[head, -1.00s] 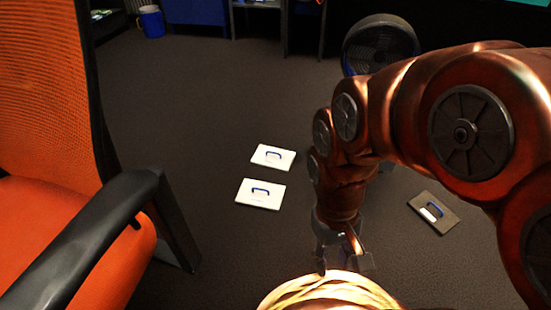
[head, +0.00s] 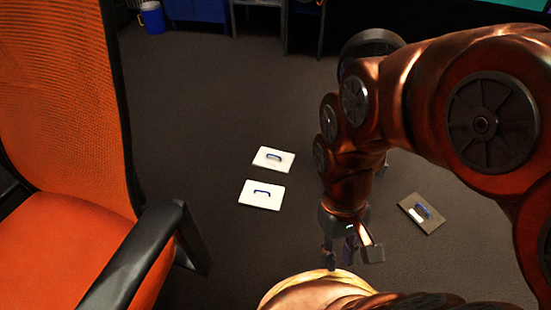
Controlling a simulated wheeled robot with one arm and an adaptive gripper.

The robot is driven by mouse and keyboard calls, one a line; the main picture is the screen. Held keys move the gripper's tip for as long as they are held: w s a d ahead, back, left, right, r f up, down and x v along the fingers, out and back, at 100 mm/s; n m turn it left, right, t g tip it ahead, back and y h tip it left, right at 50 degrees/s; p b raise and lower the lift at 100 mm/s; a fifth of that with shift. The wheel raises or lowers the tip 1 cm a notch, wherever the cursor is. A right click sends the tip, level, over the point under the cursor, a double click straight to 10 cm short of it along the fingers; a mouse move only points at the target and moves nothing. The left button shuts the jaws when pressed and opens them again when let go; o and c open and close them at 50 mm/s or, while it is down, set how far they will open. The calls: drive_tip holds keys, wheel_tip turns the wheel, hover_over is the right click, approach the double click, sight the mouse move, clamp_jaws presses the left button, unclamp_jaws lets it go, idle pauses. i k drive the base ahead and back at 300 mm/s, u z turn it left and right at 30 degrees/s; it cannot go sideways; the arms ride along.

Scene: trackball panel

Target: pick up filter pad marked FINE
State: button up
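Two white square pads with blue handles lie flat on the dark carpet left of my gripper: a far pad (head: 288,162) and a near pad (head: 270,202). A dark grey-brown pad (head: 432,222) with a blue handle and a small white label lies to the right. The markings are too small to read, so I cannot tell which pad says FINE. My gripper (head: 348,258) points down between the white pads and the dark pad, touching none of them. Its fingers look apart with nothing between them.
An orange chair (head: 75,150) with a black armrest (head: 135,255) stands at the left. A round black fan-like object (head: 370,45) is partly hidden behind my arm. A blue bin (head: 152,18) stands at the back left. The carpet behind the white pads is clear.

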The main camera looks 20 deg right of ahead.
sight(267, 158)
drive_tip(key=z, duration=1.25)
drive_tip(key=i, duration=0.85)
drive_tip(key=u, duration=3.2)
